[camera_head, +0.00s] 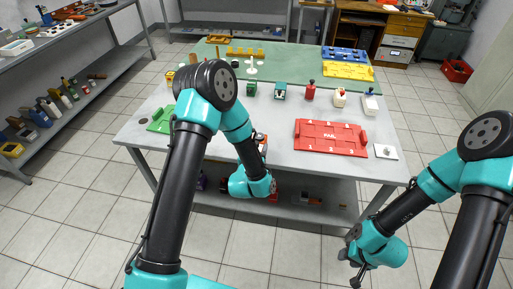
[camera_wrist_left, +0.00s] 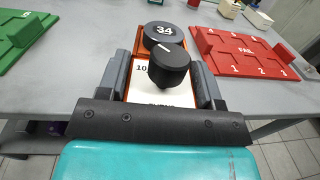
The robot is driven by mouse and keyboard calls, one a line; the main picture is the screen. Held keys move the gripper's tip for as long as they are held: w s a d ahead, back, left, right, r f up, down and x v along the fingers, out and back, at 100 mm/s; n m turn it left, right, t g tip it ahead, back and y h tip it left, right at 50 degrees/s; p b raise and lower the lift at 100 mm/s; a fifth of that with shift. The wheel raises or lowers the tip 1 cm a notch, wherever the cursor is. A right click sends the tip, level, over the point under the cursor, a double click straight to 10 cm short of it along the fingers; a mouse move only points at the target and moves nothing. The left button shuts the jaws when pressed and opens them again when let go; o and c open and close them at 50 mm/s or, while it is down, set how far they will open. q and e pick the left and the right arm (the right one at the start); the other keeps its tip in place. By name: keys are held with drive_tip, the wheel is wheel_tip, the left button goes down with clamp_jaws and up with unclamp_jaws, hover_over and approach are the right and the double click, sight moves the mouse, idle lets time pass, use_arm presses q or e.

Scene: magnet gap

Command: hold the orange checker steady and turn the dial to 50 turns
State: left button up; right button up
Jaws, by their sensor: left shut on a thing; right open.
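The orange checker (camera_wrist_left: 138,40) lies between the two fingers of my left gripper (camera_wrist_left: 160,88) in the left wrist view, and the gripper is shut on its sides. Its white face carries a black dial (camera_wrist_left: 169,68) with a white pointer line, a printed 10 and partly hidden lettering. Behind the dial a round black disc (camera_wrist_left: 163,32) reads 34. In the head view the checker (camera_head: 261,137) is small at the table's front edge, mostly hidden by my left arm. My right gripper (camera_head: 355,270) is open and empty, low beyond the table's front right corner, away from the checker.
A red FAIL tray (camera_head: 331,149) lies right of the checker and a green tray (camera_head: 160,127) lies left. A white plate with a knob (camera_head: 386,152) sits at the right edge. Several small coloured devices, including a red one (camera_head: 310,93), stand along the green mat (camera_head: 290,62).

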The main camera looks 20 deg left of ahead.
use_arm(q)
drive_tip(key=shift+w+a+f, duration=0.75)
drive_tip(key=shift+w, duration=1.85)
drive_tip(key=shift+w+a+f, duration=0.7)
drive_tip(key=shift+w, duration=1.85)
drive_tip(key=shift+w+a+f, duration=0.75)
drive_tip(key=shift+w, duration=1.85)
drive_tip(key=shift+f, duration=0.3)
use_arm(e)
drive_tip(key=shift+c, duration=0.2)
